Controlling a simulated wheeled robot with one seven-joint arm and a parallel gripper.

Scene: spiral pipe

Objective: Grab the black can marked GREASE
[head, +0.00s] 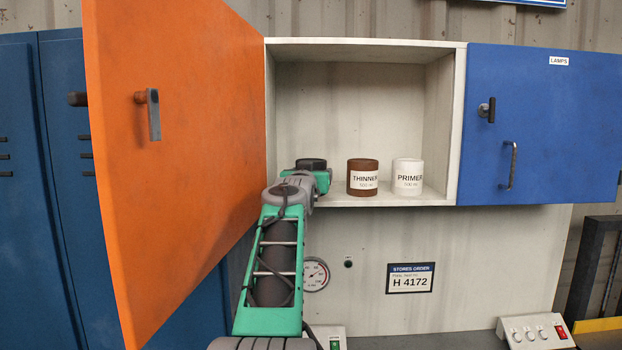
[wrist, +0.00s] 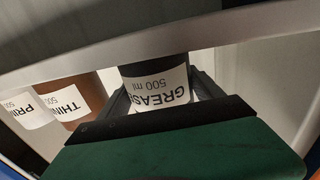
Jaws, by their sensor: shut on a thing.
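The black can marked GREASE (wrist: 158,88) is between the fingers of my gripper (wrist: 165,98) in the wrist view, its white label upside down there. My gripper is shut on it. In the head view my gripper (head: 318,180) reaches into the left part of the open cabinet, and only the dark top of the can (head: 311,163) shows above it. Whether the can is touching the shelf cannot be told.
A brown THINNER can (head: 363,180) and a white PRIMER can (head: 407,178) stand to the right on the cabinet shelf (head: 390,201). The orange door (head: 190,130) hangs open at left. The blue LAMPS door (head: 545,120) is at right.

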